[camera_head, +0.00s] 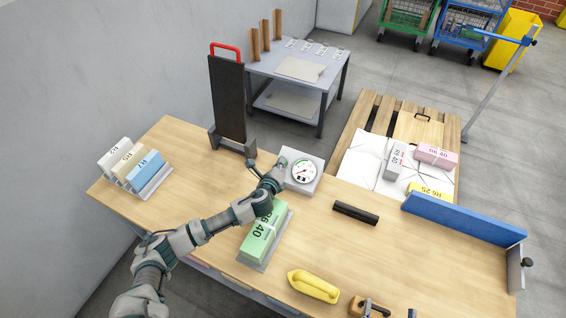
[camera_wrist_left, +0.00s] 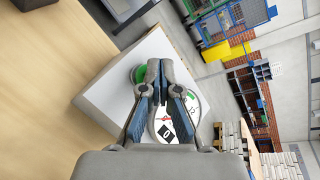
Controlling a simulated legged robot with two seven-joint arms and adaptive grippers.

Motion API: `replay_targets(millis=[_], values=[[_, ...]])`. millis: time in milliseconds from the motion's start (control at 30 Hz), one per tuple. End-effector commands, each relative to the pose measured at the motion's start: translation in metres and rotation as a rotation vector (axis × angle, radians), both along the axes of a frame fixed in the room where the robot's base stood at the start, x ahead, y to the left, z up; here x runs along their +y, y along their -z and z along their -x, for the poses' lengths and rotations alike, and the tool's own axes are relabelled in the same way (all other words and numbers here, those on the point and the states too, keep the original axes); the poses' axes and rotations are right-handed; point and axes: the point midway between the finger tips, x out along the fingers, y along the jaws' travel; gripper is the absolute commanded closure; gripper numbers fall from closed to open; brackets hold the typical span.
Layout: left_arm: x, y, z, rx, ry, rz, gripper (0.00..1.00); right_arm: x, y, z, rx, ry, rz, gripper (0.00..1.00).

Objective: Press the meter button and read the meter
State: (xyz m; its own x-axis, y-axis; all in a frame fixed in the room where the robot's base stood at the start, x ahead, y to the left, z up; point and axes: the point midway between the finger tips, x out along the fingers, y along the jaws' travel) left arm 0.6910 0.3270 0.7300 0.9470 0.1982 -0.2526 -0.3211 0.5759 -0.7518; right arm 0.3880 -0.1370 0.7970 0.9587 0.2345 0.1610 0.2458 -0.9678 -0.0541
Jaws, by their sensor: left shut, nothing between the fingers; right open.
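The meter is a pale grey box (camera_head: 312,186) with a round white dial (camera_head: 303,172) on the table, right beside my left gripper (camera_head: 279,170). In the left wrist view the box (camera_wrist_left: 105,92) shows a green button (camera_wrist_left: 139,74) and the dial (camera_wrist_left: 194,108), which has a red pointer and a black marking. My left gripper (camera_wrist_left: 163,70) is shut and empty. Its tips are over the box beside the green button; I cannot tell if they touch it. The fingers hide part of the dial and button. The reading is too small and covered to make out. My right gripper is not in view.
A green bundle (camera_head: 263,235) lies in front of the meter, close to my left arm. A black upright stand with a red handle (camera_head: 227,95) is behind. A black bar (camera_head: 356,213), yellow object (camera_head: 313,286) and blue rail (camera_head: 464,220) are to the right.

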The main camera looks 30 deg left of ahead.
Motion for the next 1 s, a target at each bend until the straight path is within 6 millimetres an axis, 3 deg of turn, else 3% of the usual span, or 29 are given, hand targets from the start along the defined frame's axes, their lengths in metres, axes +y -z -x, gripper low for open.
replay_targets(millis=[633,1000], values=[[0.0,0.004,-0.002,0.001,0.0,0.0,1.0,0.0,0.003,0.0,0.003,-0.003,0.003,0.0],[0.0,-0.007,0.003,-0.001,0.0,0.001,1.0,0.0,-0.018,0.001,-0.019,-0.001,0.002,0.0]])
